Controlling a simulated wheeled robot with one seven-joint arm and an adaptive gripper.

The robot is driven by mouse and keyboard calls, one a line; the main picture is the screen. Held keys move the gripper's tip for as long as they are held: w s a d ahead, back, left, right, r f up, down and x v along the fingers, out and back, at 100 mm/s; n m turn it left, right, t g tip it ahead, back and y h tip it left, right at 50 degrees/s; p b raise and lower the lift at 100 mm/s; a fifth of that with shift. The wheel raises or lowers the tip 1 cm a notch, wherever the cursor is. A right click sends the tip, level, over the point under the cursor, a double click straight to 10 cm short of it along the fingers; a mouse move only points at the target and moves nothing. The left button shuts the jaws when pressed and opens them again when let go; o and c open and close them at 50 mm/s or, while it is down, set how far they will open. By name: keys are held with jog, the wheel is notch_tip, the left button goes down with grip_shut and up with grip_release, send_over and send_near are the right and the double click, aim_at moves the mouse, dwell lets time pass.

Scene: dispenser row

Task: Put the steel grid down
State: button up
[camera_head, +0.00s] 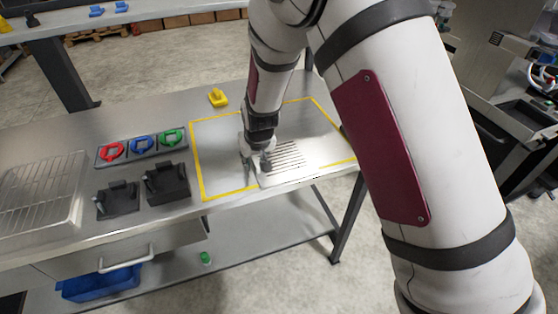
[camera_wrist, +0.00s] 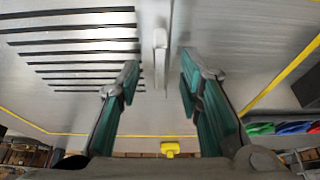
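The steel grid (camera_head: 284,157), a flat metal plate with dark slots, lies inside the yellow outline on the bench. Its slots also show at the upper left of the wrist view (camera_wrist: 80,52). My gripper (camera_head: 262,163) is low at the grid's left end. In the wrist view my gripper (camera_wrist: 159,78) has its two green-padded fingers apart. A narrow upright metal piece (camera_wrist: 160,50) shows between them, with a gap on each side. I cannot tell how far below the fingertips it is.
The yellow outline (camera_head: 196,160) marks the bench area around the grid. A yellow block (camera_head: 218,97) sits behind it. To the left are a tray with red, blue and green rings (camera_head: 142,145), two black holders (camera_head: 166,183) and a wire rack (camera_head: 40,195).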

jog(key=shift+c, duration=0.3)
grip_shut()
jog(key=shift+r, duration=0.1)
